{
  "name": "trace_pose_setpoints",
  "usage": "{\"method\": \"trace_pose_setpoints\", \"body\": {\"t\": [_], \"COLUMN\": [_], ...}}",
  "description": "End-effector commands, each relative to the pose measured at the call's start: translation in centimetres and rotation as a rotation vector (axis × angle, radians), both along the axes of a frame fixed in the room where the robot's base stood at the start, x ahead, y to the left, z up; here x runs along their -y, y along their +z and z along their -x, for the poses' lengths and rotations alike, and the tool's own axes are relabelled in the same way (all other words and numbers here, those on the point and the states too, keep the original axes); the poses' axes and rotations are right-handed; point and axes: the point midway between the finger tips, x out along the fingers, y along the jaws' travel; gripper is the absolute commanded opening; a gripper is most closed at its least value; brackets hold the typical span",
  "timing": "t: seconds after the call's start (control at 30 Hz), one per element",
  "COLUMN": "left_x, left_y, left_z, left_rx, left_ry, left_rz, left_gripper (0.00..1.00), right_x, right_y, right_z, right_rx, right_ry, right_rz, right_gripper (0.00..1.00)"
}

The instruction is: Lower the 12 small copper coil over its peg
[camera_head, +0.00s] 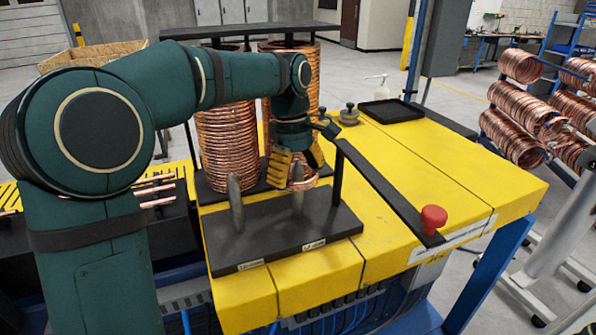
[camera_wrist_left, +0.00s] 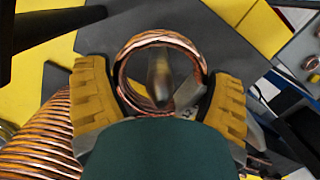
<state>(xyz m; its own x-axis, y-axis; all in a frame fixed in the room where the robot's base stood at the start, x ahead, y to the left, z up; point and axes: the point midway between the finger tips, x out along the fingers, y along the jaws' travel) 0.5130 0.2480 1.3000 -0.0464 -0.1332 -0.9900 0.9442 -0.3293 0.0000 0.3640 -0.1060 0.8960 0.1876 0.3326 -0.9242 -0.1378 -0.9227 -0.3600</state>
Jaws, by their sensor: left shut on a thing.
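The small copper coil (camera_head: 311,183) is held between the yellow fingers of my left gripper (camera_head: 291,172), above the dark peg plate (camera_head: 262,249). In the left wrist view the gripper (camera_wrist_left: 160,105) is shut on the coil (camera_wrist_left: 161,38), with one finger at each side. I cannot tell how far the peg's tip reaches into the coil. A second grey peg (camera_head: 236,206) stands bare to the left. My right gripper is out of view.
Tall copper coils (camera_head: 226,150) stand close behind the peg plate. A black bar (camera_head: 385,190) on a post runs along the right, near a red button (camera_head: 433,217). The yellow table top (camera_head: 450,165) is clear farther right; a black tray (camera_head: 391,110) lies at the back.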

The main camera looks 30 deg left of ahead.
Motion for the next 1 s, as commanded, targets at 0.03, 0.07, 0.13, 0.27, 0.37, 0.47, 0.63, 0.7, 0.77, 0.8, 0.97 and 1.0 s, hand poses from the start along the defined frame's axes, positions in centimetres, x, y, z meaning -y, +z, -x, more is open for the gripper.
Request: {"method": "trace_pose_setpoints", "body": {"t": [0.03, 0.07, 0.13, 0.27, 0.37, 0.47, 0.63, 0.7, 0.77, 0.8, 0.97, 1.0], "left_x": [0.0, 0.0, 0.0, 0.0, 0.0, 0.0, -0.2, -0.3, -0.5, -0.6, -1.0, -1.1], "left_y": [0.0, 0.0, 0.0, 0.0, 0.0, 0.1, 1.5, 2.7, 4.0, 4.8, 8.1, 8.8], "left_z": [0.0, 0.0, 0.0, 0.0, 0.0, 0.0, -0.1, -0.2, -0.3, -0.3, -0.5, -0.5], "left_rx": [0.0, 0.0, 0.0, 0.0, 0.0, 0.0, 0.003, 0.004, 0.005, 0.005, 0.004, 0.004], "left_ry": [0.0, 0.0, 0.0, 0.0, 0.0, 0.0, 0.0, 0.001, 0.001, 0.001, 0.001, 0.001], "left_rz": [0.0, 0.0, 0.0, 0.0, 0.0, 0.0, 0.0, 0.0, 0.001, 0.001, 0.0, 0.0], "left_gripper": [0.45, 0.45, 0.89, 1.0, 1.0, 1.0, 1.0, 1.0, 1.0, 1.0, 1.0, 1.0], "right_x": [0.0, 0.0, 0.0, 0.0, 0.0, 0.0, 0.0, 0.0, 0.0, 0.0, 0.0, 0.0], "right_y": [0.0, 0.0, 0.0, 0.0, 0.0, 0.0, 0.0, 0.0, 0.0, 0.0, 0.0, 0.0], "right_z": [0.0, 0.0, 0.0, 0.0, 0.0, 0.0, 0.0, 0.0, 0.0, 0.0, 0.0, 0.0], "right_rx": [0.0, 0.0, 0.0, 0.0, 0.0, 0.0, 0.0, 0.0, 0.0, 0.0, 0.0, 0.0], "right_ry": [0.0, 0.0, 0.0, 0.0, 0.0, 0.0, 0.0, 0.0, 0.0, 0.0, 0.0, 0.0], "right_rz": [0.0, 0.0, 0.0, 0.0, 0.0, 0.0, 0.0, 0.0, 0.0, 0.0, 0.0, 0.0], "right_gripper": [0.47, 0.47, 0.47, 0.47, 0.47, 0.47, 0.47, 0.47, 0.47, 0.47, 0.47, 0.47]}}
